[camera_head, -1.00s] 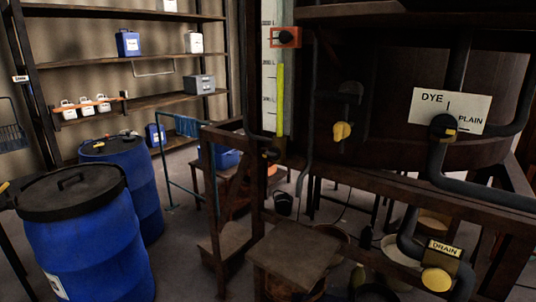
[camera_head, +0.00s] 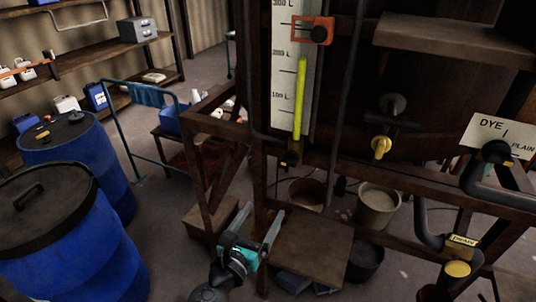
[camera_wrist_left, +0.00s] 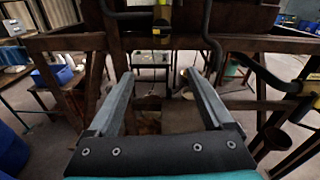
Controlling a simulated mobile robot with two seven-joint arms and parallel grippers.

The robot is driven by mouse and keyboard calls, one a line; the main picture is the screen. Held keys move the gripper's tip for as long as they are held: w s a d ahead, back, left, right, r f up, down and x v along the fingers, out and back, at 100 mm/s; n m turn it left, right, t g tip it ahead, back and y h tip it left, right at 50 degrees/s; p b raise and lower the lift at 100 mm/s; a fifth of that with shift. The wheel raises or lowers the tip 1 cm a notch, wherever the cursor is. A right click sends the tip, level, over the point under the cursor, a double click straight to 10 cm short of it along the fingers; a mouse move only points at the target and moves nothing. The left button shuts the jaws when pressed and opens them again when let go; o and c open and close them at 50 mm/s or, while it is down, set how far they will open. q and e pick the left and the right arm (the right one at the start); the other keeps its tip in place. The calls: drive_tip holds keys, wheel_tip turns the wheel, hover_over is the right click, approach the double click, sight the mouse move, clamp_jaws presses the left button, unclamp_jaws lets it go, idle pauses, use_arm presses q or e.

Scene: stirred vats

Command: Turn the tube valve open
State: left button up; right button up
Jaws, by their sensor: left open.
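The level tube (camera_head: 300,98) is a yellow-green column in front of a white litre scale. At its foot sits a small dark tube valve (camera_head: 292,154) with a brownish-yellow part. In the left wrist view, the valve (camera_wrist_left: 160,31) shows at the top centre, beyond and above the fingers. My left gripper (camera_head: 257,216) is open and empty, below the valve and slightly left of it in the head view. Its two grey fingers (camera_wrist_left: 158,76) point towards the wooden frame and touch nothing visible. My right gripper is not in view.
A wooden frame rail (camera_head: 390,185) crosses near the valve. A wooden step (camera_head: 312,245) stands below. Other valves are a yellow-handled one (camera_head: 381,148), the DYE/PLAIN one (camera_head: 497,152) and the drain one (camera_head: 457,269). Blue barrels (camera_head: 60,245) stand at left.

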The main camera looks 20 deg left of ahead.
use_arm(q)
wheel_tip(320, 180, up, 3)
drive_tip(key=m, duration=0.1)
approach(287, 164)
drive_tip(key=shift+t, duration=0.3)
drive_tip(key=w, duration=0.8)
drive_tip(key=shift+d+f, duration=0.15)
drive_tip(key=shift+f, duration=0.1)
drive_tip(key=shift+w, duration=0.7)
clamp_jaws()
